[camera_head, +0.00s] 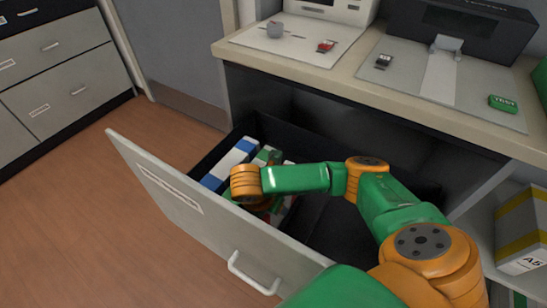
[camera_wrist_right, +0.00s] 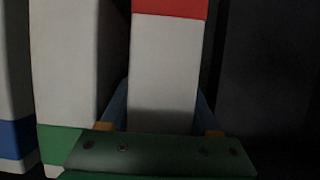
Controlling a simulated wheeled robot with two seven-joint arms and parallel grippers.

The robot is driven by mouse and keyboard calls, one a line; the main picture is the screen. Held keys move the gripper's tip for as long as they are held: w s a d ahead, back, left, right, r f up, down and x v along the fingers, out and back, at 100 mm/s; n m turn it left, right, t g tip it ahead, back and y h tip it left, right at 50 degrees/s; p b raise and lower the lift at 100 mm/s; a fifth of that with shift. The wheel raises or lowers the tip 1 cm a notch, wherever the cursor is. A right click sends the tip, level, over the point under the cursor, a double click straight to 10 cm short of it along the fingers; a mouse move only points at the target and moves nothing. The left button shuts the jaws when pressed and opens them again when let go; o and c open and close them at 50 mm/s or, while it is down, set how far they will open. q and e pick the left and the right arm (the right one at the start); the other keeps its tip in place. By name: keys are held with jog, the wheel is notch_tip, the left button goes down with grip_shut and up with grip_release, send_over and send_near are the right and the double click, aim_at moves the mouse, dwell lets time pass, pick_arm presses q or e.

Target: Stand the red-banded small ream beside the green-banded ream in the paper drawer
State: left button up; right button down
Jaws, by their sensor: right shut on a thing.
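The red-banded small ream (camera_wrist_right: 166,70) stands upright between the fingers of my right gripper (camera_wrist_right: 163,112) in the right wrist view. The gripper is shut on it. The green-banded ream (camera_wrist_right: 68,75) stands just left of it, with a narrow dark gap between them. In the head view the right gripper (camera_head: 262,203) is down inside the open paper drawer (camera_head: 180,205). My wrist hides most of the red-banded ream there and part of the green-banded ream (camera_head: 263,155). I cannot tell whether the red-banded ream touches the drawer floor. My left gripper is out of view.
A blue-banded ream (camera_head: 228,165) stands left of the green-banded one. The drawer's right part is dark and looks empty. The counter (camera_head: 330,75) edge overhangs the drawer's back. A yellow-striped A5 pack (camera_head: 520,235) sits at the far right.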

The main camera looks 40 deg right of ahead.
jog(key=shift+c, duration=2)
grip_release()
jog(key=shift+f, duration=0.1)
jog(key=p+v, duration=0.6)
jog(key=v, duration=0.4)
jog(key=shift+a+r+p, duration=0.1)
jog(key=shift+r+p, duration=0.2)
jog(key=shift+r, duration=0.1)
jog(key=shift+s+a+r, duration=0.2)
jog(key=shift+a+r, duration=0.15)
jog(key=shift+r, duration=0.2)
